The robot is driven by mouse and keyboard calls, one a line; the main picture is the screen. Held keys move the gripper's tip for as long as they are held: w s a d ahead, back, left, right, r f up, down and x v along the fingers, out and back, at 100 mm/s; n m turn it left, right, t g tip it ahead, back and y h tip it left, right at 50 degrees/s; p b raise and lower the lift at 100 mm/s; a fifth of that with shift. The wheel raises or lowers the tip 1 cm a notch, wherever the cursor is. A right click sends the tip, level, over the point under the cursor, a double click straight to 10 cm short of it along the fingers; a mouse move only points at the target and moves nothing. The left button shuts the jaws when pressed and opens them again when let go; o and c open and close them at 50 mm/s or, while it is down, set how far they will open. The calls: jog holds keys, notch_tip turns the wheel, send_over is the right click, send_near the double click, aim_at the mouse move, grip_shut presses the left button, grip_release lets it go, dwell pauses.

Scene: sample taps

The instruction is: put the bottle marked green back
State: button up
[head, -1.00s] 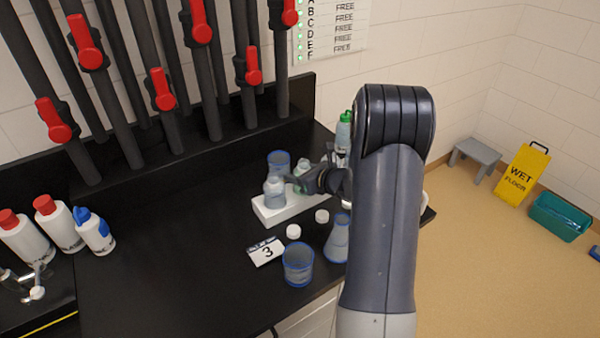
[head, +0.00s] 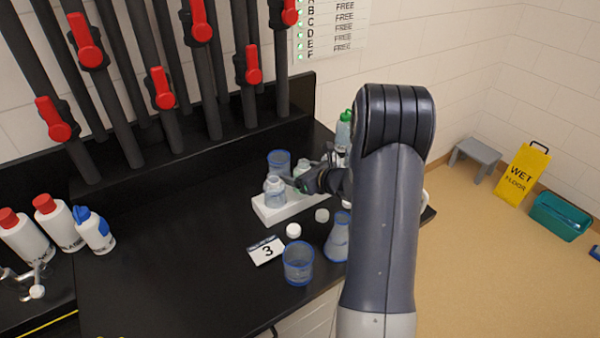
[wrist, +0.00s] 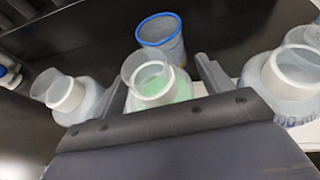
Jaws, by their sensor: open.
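A small clear bottle with an open neck and green showing in it (wrist: 172,94) is between the two fingers of my gripper (wrist: 158,82) in the wrist view. The fingers are open, one on each side, with dark gaps showing. I cannot tell whether either finger touches it. In the head view this bottle (head: 302,167) is partly behind my gripper (head: 306,177), at the white rack (head: 290,208). Another open bottle (head: 275,192) stands at the rack's left end; a further bottle (wrist: 290,85) is at the right in the wrist view.
A blue-rimmed beaker (head: 279,160) stands behind the rack. In front are two white caps (head: 293,230) (head: 322,215), a number 3 card (head: 265,250), another beaker (head: 298,264) and a flask (head: 338,238). A green-capped bottle (head: 344,132) stands behind right. The counter's left middle is clear.

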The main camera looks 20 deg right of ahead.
jog(key=b+v, duration=0.1)
jog(key=v, duration=1.1)
jog(key=shift+b, duration=0.3)
jog(key=shift+r, duration=0.1)
jog(key=p+x, duration=0.1)
jog(key=x, duration=1.1)
jog(key=shift+w+f, duration=0.1)
jog(key=shift+f, duration=0.1)
jog(key=shift+r, duration=0.65)
jog(key=shift+f, duration=0.15)
